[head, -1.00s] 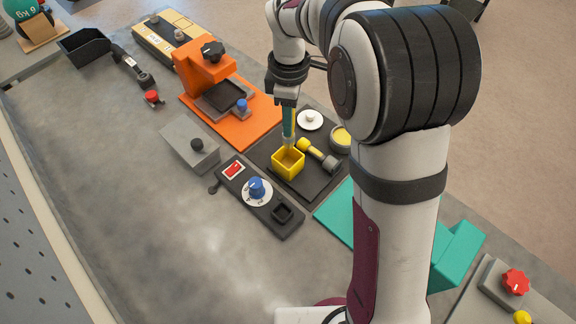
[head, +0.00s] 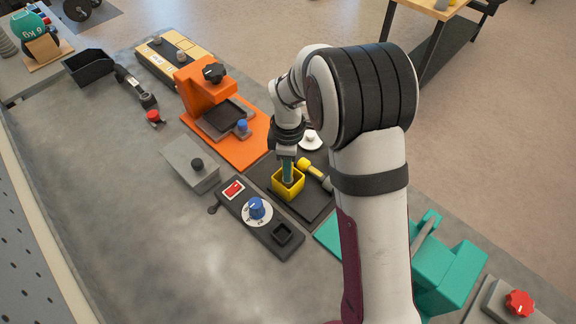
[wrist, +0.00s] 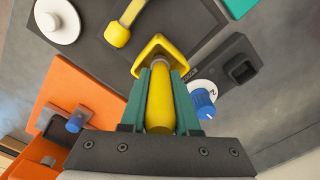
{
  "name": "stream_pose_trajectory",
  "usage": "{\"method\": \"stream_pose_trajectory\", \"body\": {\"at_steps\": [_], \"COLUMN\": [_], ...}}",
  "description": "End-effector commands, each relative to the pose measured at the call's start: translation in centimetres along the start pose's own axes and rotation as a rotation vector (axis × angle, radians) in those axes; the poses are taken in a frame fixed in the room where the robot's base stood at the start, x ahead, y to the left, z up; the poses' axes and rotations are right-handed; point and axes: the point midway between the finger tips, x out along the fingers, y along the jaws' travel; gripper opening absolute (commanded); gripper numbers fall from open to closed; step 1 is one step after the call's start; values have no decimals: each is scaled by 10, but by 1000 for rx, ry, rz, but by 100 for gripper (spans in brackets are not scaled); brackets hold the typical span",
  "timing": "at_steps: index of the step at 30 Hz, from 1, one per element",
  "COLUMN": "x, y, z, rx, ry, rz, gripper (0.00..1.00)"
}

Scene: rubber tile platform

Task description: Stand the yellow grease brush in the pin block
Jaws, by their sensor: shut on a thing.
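The yellow grease brush (wrist: 160,105) is between the teal fingers of my gripper (wrist: 161,78), shut on its yellow handle. Its grey ferrule points into a yellow square open-topped block (wrist: 156,43). In the head view, my gripper (head: 288,171) is right over this yellow block (head: 286,190), pointing steeply down. The brush's lower end is hidden inside or behind the block's rim; I cannot tell how deep it reaches. Whether this yellow block is the pin block is not clear from its look.
A yellow tool with a grey end (head: 317,174) lies beside the block on a black mat (head: 310,207), near a white knobbed disc (head: 309,139). A control panel with a blue dial (head: 257,208) stands in front. An orange press (head: 204,92) is at the left.

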Motion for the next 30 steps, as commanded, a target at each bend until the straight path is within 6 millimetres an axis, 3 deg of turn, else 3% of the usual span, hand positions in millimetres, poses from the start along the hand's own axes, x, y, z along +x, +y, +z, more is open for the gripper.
{"method": "stream_pose_trajectory", "body": {"at_steps": [6, 7, 12, 23, 30], "x": [4, 4, 4, -4, -61], "y": [0, 0, 0, 1, 0], "z": [0, 0, 0, 0, 2], "rx": [0, -1, 0, 0, 0], "ry": [-1, -1, 0, 0, 0], "rz": [-1, 0, 0, 2, 4], "gripper": [0, 32, 60, 60, 60]}}
